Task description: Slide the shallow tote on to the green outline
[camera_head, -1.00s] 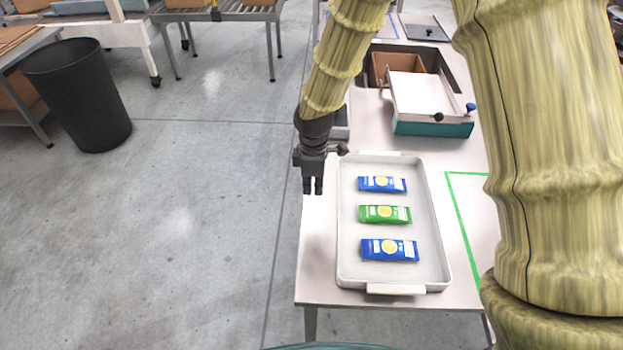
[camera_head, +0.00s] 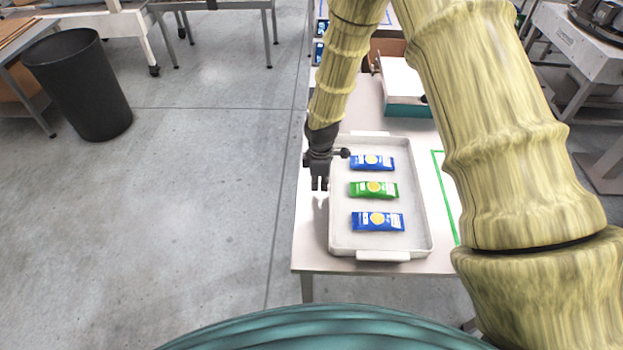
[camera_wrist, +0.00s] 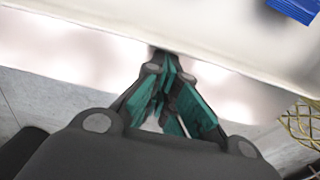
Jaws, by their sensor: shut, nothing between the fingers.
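The shallow tote (camera_head: 422,225) is a pale tray with end handles, lying flat on the table. It holds a blue packet (camera_head: 372,162), a green packet (camera_head: 373,189) and another blue packet (camera_head: 377,221). The green outline (camera_head: 447,200) is on the table to the tote's right; my arm hides much of it. My gripper (camera_head: 320,186) is shut and empty, pointing down just left of the tote's left long wall. In the wrist view, the closed fingers (camera_wrist: 168,95) are close beside the tote's wall (camera_wrist: 200,45); I cannot tell whether they touch it.
The table (camera_head: 311,240) has a narrow bare strip left of the tote. A teal-based box with a white top (camera_head: 404,82) stands behind the tote. A black bin (camera_head: 80,85) is on the floor at the left.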

